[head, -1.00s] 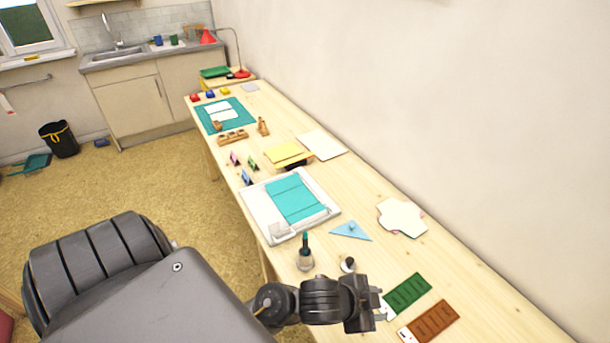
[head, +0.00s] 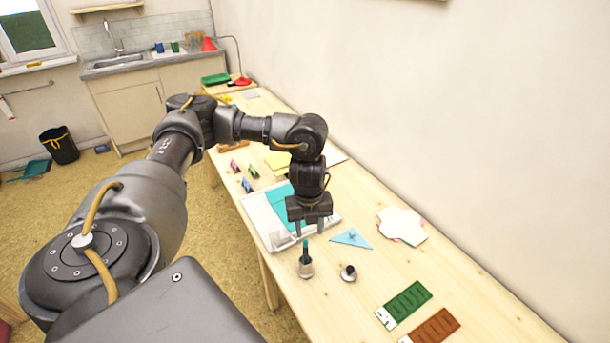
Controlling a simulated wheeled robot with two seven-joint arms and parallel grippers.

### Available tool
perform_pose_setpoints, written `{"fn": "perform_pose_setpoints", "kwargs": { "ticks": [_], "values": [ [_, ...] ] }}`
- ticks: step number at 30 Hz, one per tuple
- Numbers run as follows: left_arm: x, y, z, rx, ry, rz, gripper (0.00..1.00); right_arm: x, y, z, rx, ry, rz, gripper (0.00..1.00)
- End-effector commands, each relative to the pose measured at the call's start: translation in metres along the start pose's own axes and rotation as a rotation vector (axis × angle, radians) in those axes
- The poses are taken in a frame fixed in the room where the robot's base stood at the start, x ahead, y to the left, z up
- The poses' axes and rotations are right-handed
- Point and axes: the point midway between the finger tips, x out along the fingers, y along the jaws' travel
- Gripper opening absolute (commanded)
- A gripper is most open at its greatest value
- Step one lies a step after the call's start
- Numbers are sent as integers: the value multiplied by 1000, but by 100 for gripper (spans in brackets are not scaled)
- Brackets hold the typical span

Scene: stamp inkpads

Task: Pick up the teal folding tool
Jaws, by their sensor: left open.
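The teal folding tool (head: 305,246) stands upright in a small grey holder (head: 306,268) on the table, with its teal end up. My left gripper (head: 309,230) points down just above the tool, its two fingers apart and nothing between them. The tool's top shows just below the fingertips. Whether the fingertips reach down to its level is hard to tell. The tool's lower part is hidden in the holder. My right gripper is not in view.
A light blue triangle (head: 351,238) and a small round knobbed thing (head: 349,273) lie right of the holder. A white tray (head: 262,222) with a teal sheet lies behind. Green (head: 407,302) and brown (head: 436,326) strips lie at the front right. Bare wood (head: 450,270) lies beyond.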

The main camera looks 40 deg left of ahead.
Motion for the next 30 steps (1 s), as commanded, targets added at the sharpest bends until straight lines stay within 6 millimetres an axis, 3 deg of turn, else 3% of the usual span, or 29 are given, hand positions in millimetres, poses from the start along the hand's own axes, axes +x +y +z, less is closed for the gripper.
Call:
{"fn": "perform_pose_setpoints", "kwargs": {
  "ticks": [7,18,26,30],
  "values": [
    [-4,10,8,-20,-6,30,40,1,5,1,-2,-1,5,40],
    [45,11,8,-18,-5,27,40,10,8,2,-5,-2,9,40],
    [51,10,8,-18,-8,26,40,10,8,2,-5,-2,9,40],
    [65,12,5,-18,-5,28,40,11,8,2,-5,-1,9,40]
  ]
}}
